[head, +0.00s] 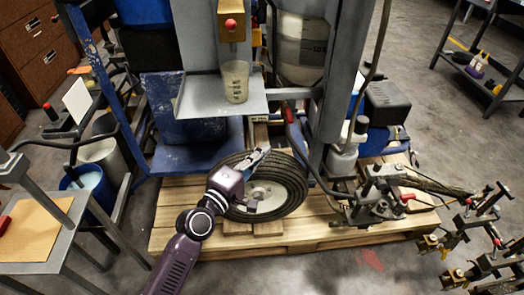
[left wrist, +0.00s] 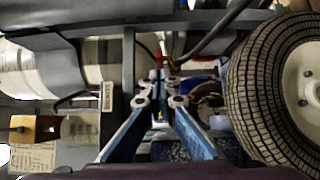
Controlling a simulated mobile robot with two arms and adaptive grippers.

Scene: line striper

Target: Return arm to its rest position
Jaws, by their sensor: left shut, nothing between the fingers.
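My left arm, dark purple, comes in from the bottom of the head view. Its left gripper (head: 263,152) is in front of the wheel's upper part. In the left wrist view, the blue fingers (left wrist: 161,88) converge at their tips, shut with nothing between them. The tire also fills the right side of the left wrist view (left wrist: 262,95). I cannot tell whether the gripper touches it. My right gripper is not in view.
The machine rests on a wooden pallet (head: 178,215). A small table (head: 45,257) stands at left, and brass-tipped hardware (head: 482,245) at right. Floor is free at the bottom middle.

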